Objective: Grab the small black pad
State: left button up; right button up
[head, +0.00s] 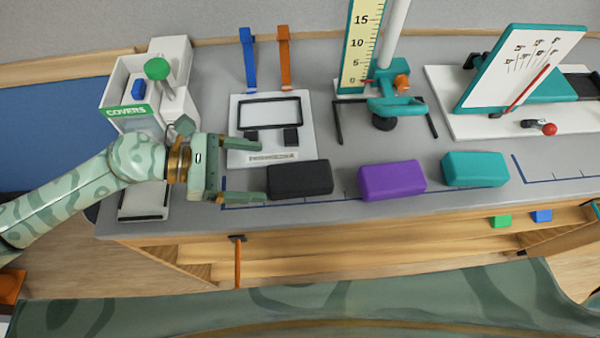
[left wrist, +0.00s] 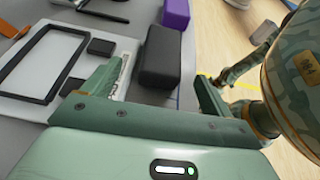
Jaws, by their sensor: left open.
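Two small black pads lie on a white board: the right one (head: 291,138) and the left one (head: 251,136), below a black rectangular frame. A larger black block (head: 300,180) lies in front of the board. My left gripper (head: 245,171) is open and empty at the board's front left, its fingers pointing right toward the black block. The block also shows beyond the fingers in the left wrist view (left wrist: 162,55).
A purple block (head: 392,180) and a teal block (head: 475,169) continue the row to the right. A white box marked COVERS (head: 135,113) stands behind my left arm. A scale stand (head: 388,80) rises behind. The counter's front edge is close.

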aim_at(288, 175)
pick_arm(q)
jog(key=x, duration=0.8)
jog(key=shift+s+d, duration=0.2)
jog(key=c, duration=1)
